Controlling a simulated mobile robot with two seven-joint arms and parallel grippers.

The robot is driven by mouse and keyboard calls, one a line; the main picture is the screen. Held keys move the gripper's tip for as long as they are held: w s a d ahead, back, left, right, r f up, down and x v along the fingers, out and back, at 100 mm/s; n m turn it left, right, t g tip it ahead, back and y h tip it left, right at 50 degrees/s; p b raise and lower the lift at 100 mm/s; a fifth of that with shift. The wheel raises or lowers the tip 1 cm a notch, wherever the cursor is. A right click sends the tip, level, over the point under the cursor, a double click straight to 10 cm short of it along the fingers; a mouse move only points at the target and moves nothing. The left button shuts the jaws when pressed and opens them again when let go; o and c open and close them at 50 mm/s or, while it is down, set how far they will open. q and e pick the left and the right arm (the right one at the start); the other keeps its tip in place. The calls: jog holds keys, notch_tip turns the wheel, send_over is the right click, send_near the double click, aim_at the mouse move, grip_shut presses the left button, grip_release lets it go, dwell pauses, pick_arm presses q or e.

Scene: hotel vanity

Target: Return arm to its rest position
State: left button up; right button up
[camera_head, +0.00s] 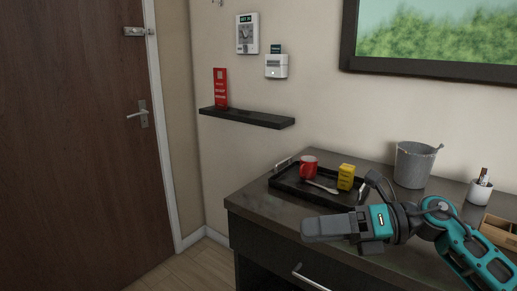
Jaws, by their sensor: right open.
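My right arm (460,245) comes in from the lower right, teal and grey. My right gripper (318,229) points left and hangs in front of and over the front part of the dark vanity top (265,208). It is seen from the side, so the gap between its fingers is hard to make out. It is open, and I see nothing held in it. Just behind it is a black tray (288,184) bearing a red mug (309,167), a light spoon (322,187) and a yellow box (346,177). The arm hides part of the tray's right end. My left gripper is not in view.
A grey bucket (413,165), a white cup (479,192) with items in it and a wooden organiser (497,229) stand to the right on the vanity. A wall shelf (247,118) holds a red sign (220,88). The floor (196,268) by the door is clear.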

jog(key=s+d+f+n+t+h+p, duration=0.1)
jog(key=s+d+f+n+t+h, duration=0.1)
jog(key=f+n, duration=0.6)
jog(key=s+d+f+n+t+h+p, duration=0.1)
jog(key=s+d+f+n+t+h, duration=0.2)
jog(key=n, duration=1.1)
jog(key=s+d+f+n+t+h+p, duration=0.1)
jog(key=s+d+f+n+t+h, duration=0.1)
jog(key=s+f+n+t+h, duration=0.2)
notch_tip(320, 180, down, 9)
jog(key=n+t+h, duration=0.3)
jog(key=n+h, duration=0.1)
jog(key=n, duration=0.4)
jog(key=shift+d+t, duration=0.15)
jog(key=shift+t, duration=0.25)
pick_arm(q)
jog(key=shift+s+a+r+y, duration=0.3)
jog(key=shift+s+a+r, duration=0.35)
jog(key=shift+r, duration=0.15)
pick_arm(e)
jog(key=s+f+m+g, duration=0.1)
jog(key=s+f, duration=0.1)
jog(key=s+f+m+g+h, duration=0.1)
jog(key=s, duration=0.1)
jog(key=s+f+m+g, duration=0.1)
jog(key=s+f, duration=0.1)
jog(key=s, duration=0.1)
jog(key=shift+d+f, duration=0.25)
jog(key=shift+f, duration=0.1)
